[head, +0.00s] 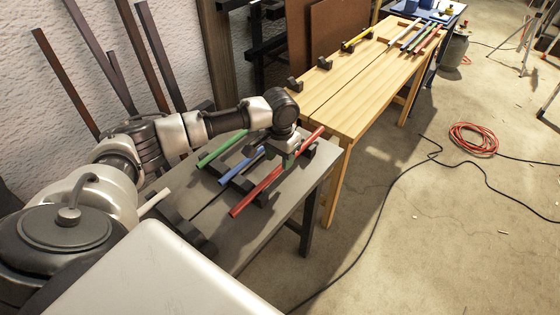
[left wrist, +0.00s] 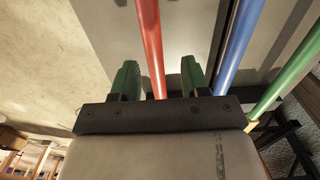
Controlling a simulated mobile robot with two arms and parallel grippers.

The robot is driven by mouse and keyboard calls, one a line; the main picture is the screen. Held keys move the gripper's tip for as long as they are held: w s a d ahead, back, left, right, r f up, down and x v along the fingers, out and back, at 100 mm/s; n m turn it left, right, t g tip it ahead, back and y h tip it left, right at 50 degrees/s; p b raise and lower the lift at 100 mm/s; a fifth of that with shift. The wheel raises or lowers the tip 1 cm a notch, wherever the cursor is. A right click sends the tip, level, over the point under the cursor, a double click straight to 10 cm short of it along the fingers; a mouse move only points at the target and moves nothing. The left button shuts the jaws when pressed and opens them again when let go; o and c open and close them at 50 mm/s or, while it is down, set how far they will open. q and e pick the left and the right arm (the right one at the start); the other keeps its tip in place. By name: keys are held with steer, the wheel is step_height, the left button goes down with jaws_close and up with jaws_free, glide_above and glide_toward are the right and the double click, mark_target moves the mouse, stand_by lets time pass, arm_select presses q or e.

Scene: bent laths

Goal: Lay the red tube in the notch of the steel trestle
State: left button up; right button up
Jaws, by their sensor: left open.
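The red tube (head: 258,189) lies slanting at the right side of the grey table (head: 255,238), seemingly on dark supports. My left gripper (head: 283,157) is over its upper part. In the left wrist view the red tube (left wrist: 151,45) runs between the two green fingers of my open left gripper (left wrist: 158,80), with a gap on both sides. Dark blocks (head: 293,85) stand along the wooden bench's left edge; I cannot tell which support is the steel trestle, and no notch is clear. My right gripper is not in view.
A blue tube (head: 238,168) and a green tube (head: 221,150) lie left of the red one. The wooden bench (head: 345,103) adjoins behind, its near top mostly clear. More tubes lie at its far end. Leaning bars (head: 65,80) stand by the wall. A red cable coil (head: 473,138) lies on the floor.

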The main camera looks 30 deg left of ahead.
arm_select(q)
step_height(320, 180, up, 11)
steer(key=shift+p, duration=0.4)
stand_by(0.4)
